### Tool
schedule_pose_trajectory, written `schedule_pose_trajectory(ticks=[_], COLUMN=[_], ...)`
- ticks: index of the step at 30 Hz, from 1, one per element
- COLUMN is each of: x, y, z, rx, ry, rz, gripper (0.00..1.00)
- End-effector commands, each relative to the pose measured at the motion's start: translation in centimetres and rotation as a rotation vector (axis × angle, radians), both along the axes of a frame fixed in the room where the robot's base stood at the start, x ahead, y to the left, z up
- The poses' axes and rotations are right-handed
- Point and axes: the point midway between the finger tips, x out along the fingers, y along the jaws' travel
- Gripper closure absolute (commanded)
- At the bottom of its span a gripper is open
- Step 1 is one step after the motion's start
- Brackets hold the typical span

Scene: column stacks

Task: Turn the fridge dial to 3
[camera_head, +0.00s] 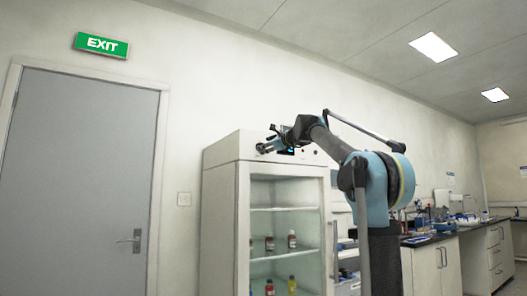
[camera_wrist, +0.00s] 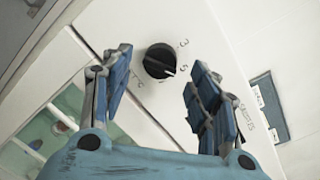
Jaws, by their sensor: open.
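The fridge (camera_head: 219,225) is a tall white cabinet with a glass door, left of my arm in the head view. Its black round dial (camera_wrist: 159,60) shows in the wrist view on a white panel, with a pale pointer mark at its lower right side. A printed 3 is at its upper right, and what looks like a 5 is at its right, near the pointer. Other marks at its lower left are hard to read. My gripper (camera_wrist: 160,64) is open, its blue fingers either side of the dial in the picture. Contact cannot be told. In the head view my gripper (camera_head: 268,146) is at the fridge's top front.
Red-capped bottles (camera_head: 270,243) stand on the fridge shelves behind the glass. A dark label plate (camera_wrist: 269,106) is right of the dial. A grey door (camera_head: 80,180) is at the left, and a cluttered lab bench (camera_head: 438,236) at the right.

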Motion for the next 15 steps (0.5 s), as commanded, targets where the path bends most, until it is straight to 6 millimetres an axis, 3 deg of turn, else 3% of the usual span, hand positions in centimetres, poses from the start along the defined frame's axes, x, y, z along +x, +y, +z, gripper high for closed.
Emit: schedule_pose_trajectory(ticks=[6,15], x=[1.8,2.3], y=[1.4,1.9], z=[0.0,0.0], rx=[0.0,0.0], ry=[0.0,0.0], rz=[0.0,0.0], gripper=[0.45,0.45])
